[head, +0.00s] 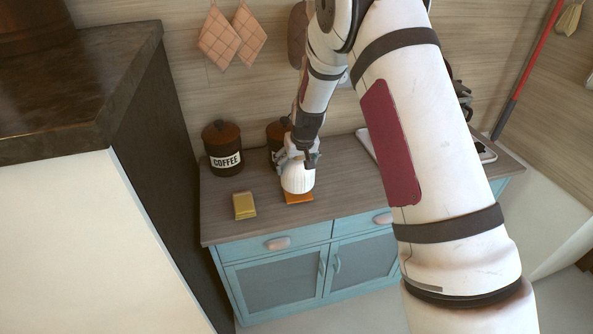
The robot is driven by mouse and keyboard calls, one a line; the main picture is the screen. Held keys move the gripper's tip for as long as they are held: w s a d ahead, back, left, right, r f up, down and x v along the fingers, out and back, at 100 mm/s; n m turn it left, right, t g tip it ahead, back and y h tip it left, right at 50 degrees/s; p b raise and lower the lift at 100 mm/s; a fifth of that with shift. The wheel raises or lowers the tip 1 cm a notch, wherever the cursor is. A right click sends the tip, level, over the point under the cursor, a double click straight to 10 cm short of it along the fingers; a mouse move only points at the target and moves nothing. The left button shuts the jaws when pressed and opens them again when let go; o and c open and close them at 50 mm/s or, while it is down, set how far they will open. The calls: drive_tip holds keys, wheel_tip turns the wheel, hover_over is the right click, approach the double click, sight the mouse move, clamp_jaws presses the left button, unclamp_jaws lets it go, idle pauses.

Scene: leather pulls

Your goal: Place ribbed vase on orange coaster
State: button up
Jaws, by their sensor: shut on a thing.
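The white ribbed vase (297,180) is at the front middle of the wooden counter, held upright or nearly so by my gripper (298,157). My gripper comes down from above and is shut on the vase's upper part, hiding some of it. The orange coaster (299,198) lies on the counter, with its front edge showing just below the vase. The vase is over the coaster in this view. I cannot tell whether its base touches the coaster.
A yellow sponge-like block (244,205) lies to the left of the coaster. A dark coffee canister (222,147) stands behind it, and another canister (277,134) stands behind my gripper. A tall dark-topped cabinet (75,90) is at the left. Blue drawers (275,243) are below the counter.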

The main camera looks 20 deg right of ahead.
drive_tip(key=shift+s+a+f, duration=0.1)
drive_tip(key=shift+f, duration=1.2)
drive_tip(key=shift+f, duration=0.1)
drive_tip(key=o, duration=1.9)
drive_tip(key=shift+f, duration=0.1)
